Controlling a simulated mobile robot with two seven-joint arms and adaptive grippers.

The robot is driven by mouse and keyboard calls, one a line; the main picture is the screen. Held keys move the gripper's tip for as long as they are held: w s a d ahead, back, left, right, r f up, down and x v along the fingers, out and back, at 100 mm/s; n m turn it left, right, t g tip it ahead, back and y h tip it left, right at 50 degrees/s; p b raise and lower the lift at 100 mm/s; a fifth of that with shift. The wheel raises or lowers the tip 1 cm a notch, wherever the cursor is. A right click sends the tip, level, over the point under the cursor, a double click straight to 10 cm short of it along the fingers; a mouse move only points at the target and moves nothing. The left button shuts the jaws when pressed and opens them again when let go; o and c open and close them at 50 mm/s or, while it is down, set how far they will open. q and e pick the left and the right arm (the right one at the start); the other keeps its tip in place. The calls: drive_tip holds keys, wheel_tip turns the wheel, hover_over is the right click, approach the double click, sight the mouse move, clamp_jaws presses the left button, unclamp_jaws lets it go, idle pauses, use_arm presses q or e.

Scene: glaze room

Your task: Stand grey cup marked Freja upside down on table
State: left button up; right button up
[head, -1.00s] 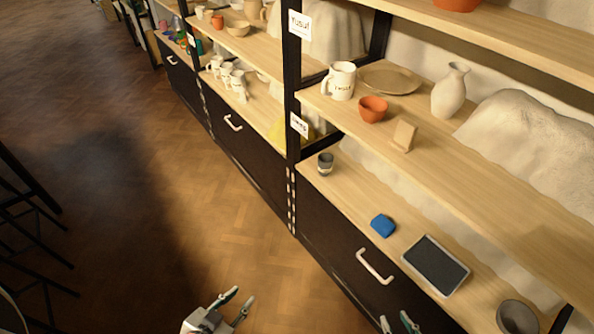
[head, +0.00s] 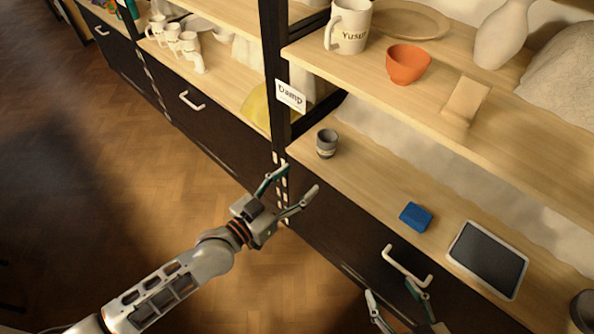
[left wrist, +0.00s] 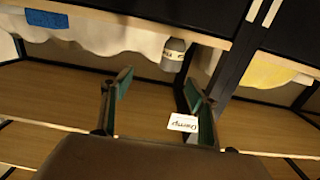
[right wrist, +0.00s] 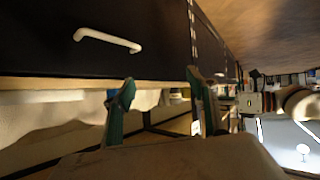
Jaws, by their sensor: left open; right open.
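The grey cup (head: 327,143) with a pale band stands on the lower wooden shelf by the dark post, with what looks like its mouth up. It also shows in the left wrist view (left wrist: 173,55), turned over by the camera, with dark marks on the band too small to read. My left gripper (head: 299,181) is open and empty, in front of the shelf edge, below the cup in the head view and apart from it. My right gripper (head: 392,291) is open and empty by the drawer front, far from the cup.
A blue block (head: 416,217), a dark-faced tablet (head: 488,260) and another grey vessel (head: 582,311) share the lower shelf. The upper shelf holds a white mug (head: 350,28), an orange bowl (head: 408,65) and a wooden stand (head: 466,101). A "Damp" sign (head: 291,96) hangs on the post.

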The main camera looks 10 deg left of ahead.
sight(320, 152)
use_arm(q)
drive_tip(key=w+d+b, duration=0.1)
drive_tip(key=w, duration=0.3)
drive_tip(key=w+d+f+b, duration=0.1)
drive_tip(key=w+d, duration=0.1)
drive_tip(key=w, duration=0.2)
drive_tip(key=w+d+f+b, duration=0.1)
drive_tip(key=w+d, duration=0.1)
drive_tip(key=w, duration=0.2)
drive_tip(key=shift+w+d+f+b, duration=0.1)
drive_tip(key=shift+w+b, duration=0.15)
drive_tip(key=shift+b, duration=0.15)
drive_tip(key=shift+w+d, duration=0.4)
drive_tip(key=shift+w, duration=0.2)
drive_tip(key=shift+w+d, duration=0.4)
drive_tip(key=shift+w, duration=0.15)
use_arm(e)
drive_tip(key=shift+w+a+m+y, duration=0.15)
drive_tip(key=shift+a+m+y, duration=0.05)
drive_tip(key=shift+a, duration=0.45)
drive_tip(key=shift+w+a+m+y, duration=0.15)
drive_tip(key=shift+a+m+y, duration=0.05)
drive_tip(key=shift+a, duration=0.45)
use_arm(q)
drive_tip(key=shift+c, duration=0.4)
drive_tip(key=c, duration=1)
drive_tip(key=shift+c, duration=0.2)
